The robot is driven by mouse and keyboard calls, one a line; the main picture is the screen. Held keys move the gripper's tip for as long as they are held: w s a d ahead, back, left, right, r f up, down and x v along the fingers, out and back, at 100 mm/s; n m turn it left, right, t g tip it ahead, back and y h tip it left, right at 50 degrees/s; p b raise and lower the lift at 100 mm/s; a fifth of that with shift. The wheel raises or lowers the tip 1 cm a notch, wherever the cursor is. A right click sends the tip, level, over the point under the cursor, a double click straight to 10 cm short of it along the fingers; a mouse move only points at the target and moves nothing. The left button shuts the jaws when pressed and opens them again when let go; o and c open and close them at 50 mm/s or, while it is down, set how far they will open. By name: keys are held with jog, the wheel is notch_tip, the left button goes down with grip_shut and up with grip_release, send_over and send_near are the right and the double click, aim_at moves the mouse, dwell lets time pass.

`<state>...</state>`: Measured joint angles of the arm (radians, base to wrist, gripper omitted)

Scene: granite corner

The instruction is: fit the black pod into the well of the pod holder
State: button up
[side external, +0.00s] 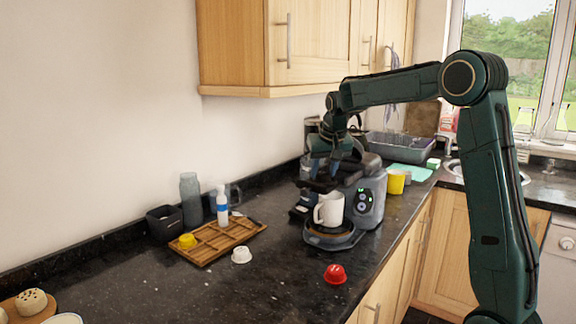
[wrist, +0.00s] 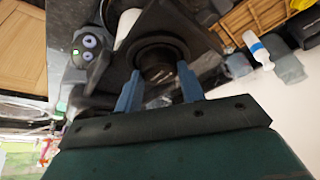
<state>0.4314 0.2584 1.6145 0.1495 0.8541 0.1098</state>
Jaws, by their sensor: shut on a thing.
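My gripper (side external: 327,172) points down just above the dark pod holder (side external: 316,185) that juts from the front of the coffee machine. In the wrist view the two blue fingers of my gripper (wrist: 160,88) are shut on the black pod (wrist: 157,71), a dark round shape between their tips. The round black pod holder (wrist: 165,43) shows right behind the pod and lines up closely with it. Black on black, I cannot tell whether the pod is inside the well or just above it. In the side view my fingers hide the pod.
The coffee machine (side external: 369,196) stands close beside my gripper, with a white mug (side external: 329,209) under the holder. A wooden tray (side external: 214,241) with a yellow pod (side external: 187,241), a white pod (side external: 241,255) and a red pod (side external: 335,274) are on the counter. Bottles stand behind the tray.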

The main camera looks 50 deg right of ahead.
jog(key=shift+f, duration=0.1)
jog(key=o, duration=0.9)
jog(key=shift+o, duration=0.2)
jog(key=v, duration=1.2)
jog(key=shift+a, duration=0.1)
